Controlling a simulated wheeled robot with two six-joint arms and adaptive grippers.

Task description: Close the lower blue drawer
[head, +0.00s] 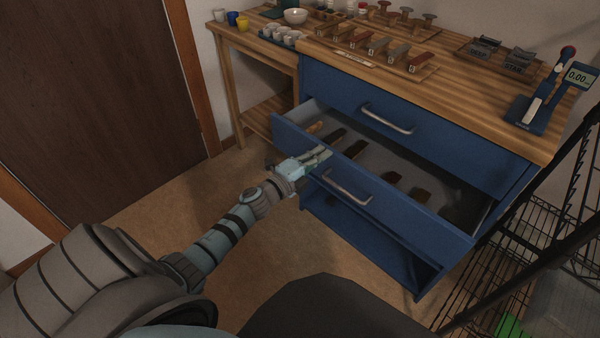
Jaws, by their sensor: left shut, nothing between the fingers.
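The lower blue drawer (413,217) stands pulled out of the blue cabinet, its front panel towards me and a silver bar handle (347,188) on it. Several brown and dark items lie inside on its grey bottom. The upper blue drawer (440,135) with its own silver handle is shut. My left gripper (322,155) is shut and empty. It is at the drawer's front panel, left of the handle, over the panel's upper edge in the picture; I cannot tell whether it touches. My right gripper is out of view.
The wooden worktop (470,90) above carries labelled blocks, cups, a white bowl (295,16) and a scale (547,95). A black wire rack (515,240) stands close on the right. A brown door (90,100) is at left. The floor before the cabinet is clear.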

